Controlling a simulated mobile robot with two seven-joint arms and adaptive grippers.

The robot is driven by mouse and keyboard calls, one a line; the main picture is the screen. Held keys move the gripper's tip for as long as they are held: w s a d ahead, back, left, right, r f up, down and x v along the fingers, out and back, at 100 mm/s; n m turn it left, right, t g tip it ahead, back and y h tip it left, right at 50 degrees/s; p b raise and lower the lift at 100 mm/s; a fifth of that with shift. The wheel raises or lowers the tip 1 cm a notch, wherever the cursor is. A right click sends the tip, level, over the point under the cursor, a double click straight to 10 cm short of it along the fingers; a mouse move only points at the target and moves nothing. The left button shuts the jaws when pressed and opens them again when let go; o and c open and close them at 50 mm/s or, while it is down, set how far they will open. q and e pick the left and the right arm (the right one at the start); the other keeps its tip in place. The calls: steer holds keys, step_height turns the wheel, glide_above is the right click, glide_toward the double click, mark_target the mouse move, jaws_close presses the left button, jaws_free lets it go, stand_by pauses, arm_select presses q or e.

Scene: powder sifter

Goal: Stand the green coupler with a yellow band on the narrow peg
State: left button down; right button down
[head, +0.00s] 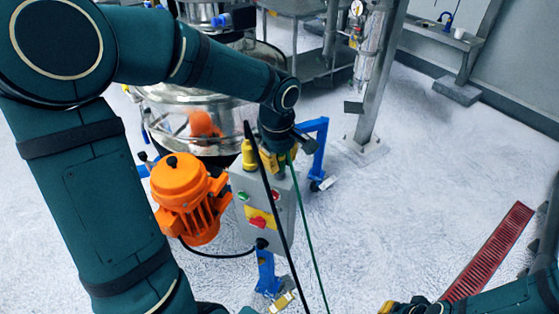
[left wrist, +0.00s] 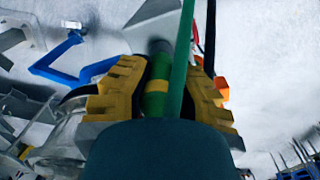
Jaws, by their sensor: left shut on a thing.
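The green coupler with a yellow band (left wrist: 157,88) shows in the left wrist view between the yellow fingers of my left gripper (left wrist: 160,95), which is shut on it. In the head view my left gripper (head: 280,158) is above the top of the grey control box (head: 278,208), and the coupler is mostly hidden by the fingers. A dark grey end (left wrist: 160,47) lies beyond the coupler; I cannot tell whether it is a peg. The narrow peg cannot be made out clearly. My right gripper (head: 412,306) is partly cut off at the bottom edge.
An orange motor (head: 184,196) is left of the box, and the steel sifter (head: 250,58) is behind. A black and a green line cross in front.

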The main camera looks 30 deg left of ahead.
arm_select(q)
steer(key=shift+f+b, duration=0.7)
steer(key=shift+f, duration=0.05)
stand_by(0.4)
steer(key=c, duration=1)
jaws_free()
steer(key=shift+o, duration=0.2)
steer(key=r, duration=1.2)
steer(key=shift+s, duration=0.3)
